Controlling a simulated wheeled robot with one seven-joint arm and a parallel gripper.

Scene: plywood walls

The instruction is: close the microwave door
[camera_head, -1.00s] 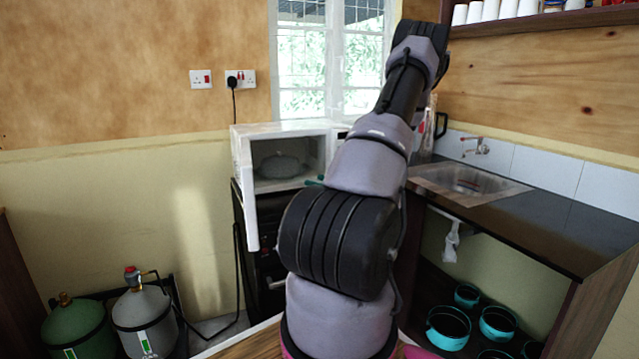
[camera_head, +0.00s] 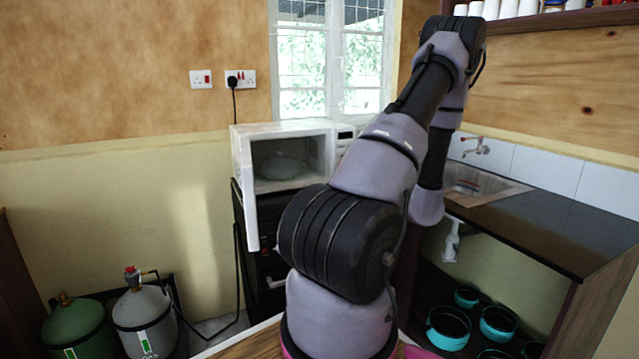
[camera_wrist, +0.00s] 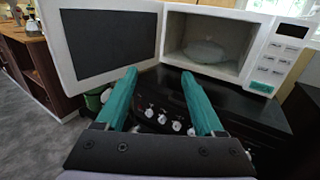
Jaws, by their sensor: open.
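The white microwave (camera_head: 335,133) stands on a black stove (camera_head: 268,262) below the window, and its door (camera_head: 246,190) is swung open toward the left. A pale domed thing (camera_head: 282,166) sits inside. In the wrist view the open door (camera_wrist: 110,42) is at the upper left, and the microwave body (camera_wrist: 262,50) with its keypad is at the upper right. My gripper (camera_wrist: 159,80) has two teal fingers, spread apart and empty. They are in front of the stove, below the microwave and apart from the door. In the head view my gripper is hidden behind my arm.
A sink (camera_head: 470,186) and dark counter (camera_head: 540,222) are at the right, with teal pots (camera_head: 448,327) on the shelf below. Gas cylinders (camera_head: 145,318) stand at the lower left.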

